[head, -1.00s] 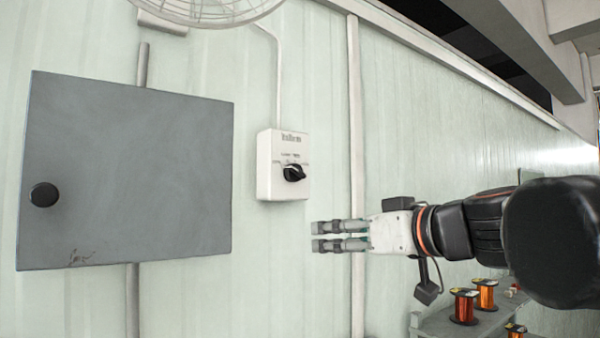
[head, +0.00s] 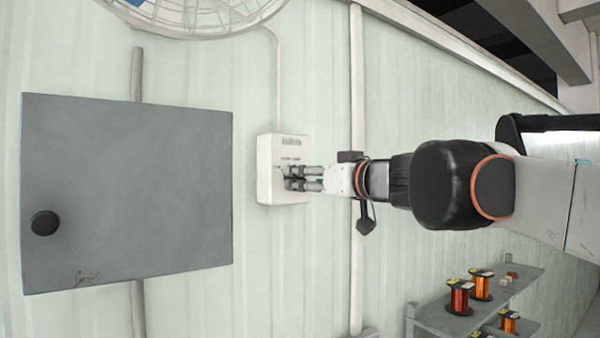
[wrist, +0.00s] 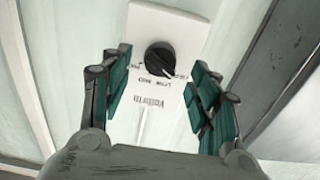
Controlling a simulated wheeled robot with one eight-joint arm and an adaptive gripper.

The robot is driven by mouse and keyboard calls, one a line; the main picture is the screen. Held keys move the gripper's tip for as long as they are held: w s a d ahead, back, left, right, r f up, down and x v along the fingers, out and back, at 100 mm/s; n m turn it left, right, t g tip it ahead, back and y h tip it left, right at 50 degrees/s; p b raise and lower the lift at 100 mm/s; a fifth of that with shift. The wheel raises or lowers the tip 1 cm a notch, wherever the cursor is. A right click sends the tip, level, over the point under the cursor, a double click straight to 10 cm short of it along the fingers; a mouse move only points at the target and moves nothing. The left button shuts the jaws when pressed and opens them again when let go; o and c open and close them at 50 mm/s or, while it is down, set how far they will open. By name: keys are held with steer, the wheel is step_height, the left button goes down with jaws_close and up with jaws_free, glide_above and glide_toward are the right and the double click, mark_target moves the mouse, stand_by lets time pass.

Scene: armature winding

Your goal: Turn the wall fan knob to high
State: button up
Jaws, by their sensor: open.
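The wall fan control is a white box (head: 264,168) on the pale panelled wall, with dial lettering that includes LOW and MID. Its round black knob (wrist: 159,58) shows in the wrist view, between and just beyond my fingers. In the head view my fingers largely hide the knob. My gripper (head: 287,178) is in front of the box, its fingers pointing at the wall. In the wrist view my gripper (wrist: 160,85) is open, with green-padded fingers on either side of the box's face and a gap to the knob. I see no contact with the knob.
A grey cabinet door (head: 125,190) with a round black handle is left of the box. The caged fan (head: 200,18) is above, with a conduit (head: 278,80) running down to the box. A shelf (head: 440,318) with copper wire spools (head: 459,297) is at lower right.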

mark_target(300, 177)
steer(key=shift+p+x, duration=0.3)
steer(key=shift+x, duration=1.45)
steer(key=c, duration=1.1)
